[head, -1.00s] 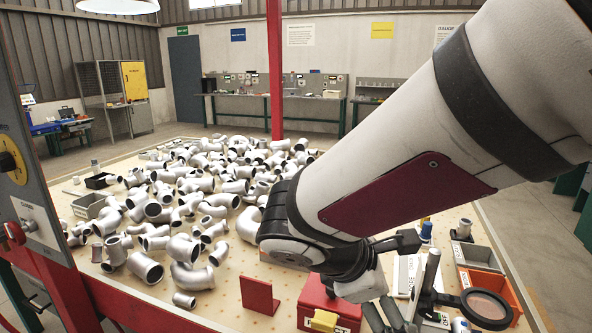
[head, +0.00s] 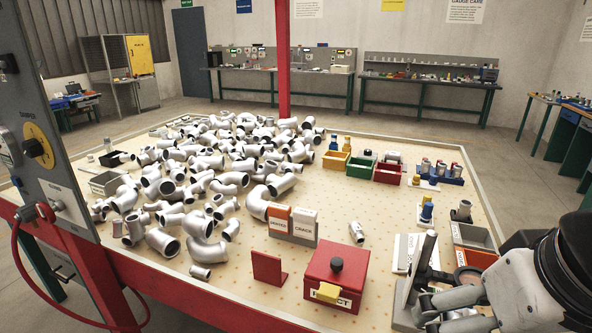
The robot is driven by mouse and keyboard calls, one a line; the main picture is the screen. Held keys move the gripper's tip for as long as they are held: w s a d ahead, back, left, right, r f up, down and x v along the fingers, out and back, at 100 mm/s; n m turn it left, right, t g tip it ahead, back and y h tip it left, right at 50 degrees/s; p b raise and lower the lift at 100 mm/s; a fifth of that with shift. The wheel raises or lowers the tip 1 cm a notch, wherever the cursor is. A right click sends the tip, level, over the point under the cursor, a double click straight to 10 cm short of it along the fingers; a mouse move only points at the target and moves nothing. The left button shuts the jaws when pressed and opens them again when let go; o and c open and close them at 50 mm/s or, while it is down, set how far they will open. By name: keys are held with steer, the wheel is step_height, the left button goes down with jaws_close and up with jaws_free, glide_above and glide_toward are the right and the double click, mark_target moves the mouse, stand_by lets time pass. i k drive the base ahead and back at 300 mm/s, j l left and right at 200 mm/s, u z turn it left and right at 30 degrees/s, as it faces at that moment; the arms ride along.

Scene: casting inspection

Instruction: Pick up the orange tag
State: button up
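The orange tag (head: 279,217) stands upright in a low grey holder (head: 291,238) near the middle of the table. A white tag (head: 304,222) marked CRACK stands beside it on the right. Both upper faces are in plain view, and their lower ends are hidden by the holder. My gripper (head: 436,309) is at the bottom right, in front of and to the right of the tag, well apart from it. Part of it is cut off by the frame edge, and I cannot tell how far its fingers are apart. I see nothing held in it.
A red box (head: 338,277) with a black knob and a small red upright plate (head: 268,268) stand in front of the holder. A pile of silver pipe fittings (head: 200,226) covers the left. An upright grey post (head: 423,266) stands near my gripper.

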mark_target(279, 213)
steer(key=i+j+u, duration=0.1)
steer(key=i+u, duration=0.15)
steer(key=i, duration=0.45)
steer(key=i+u, duration=0.3)
steer(key=i, duration=0.4)
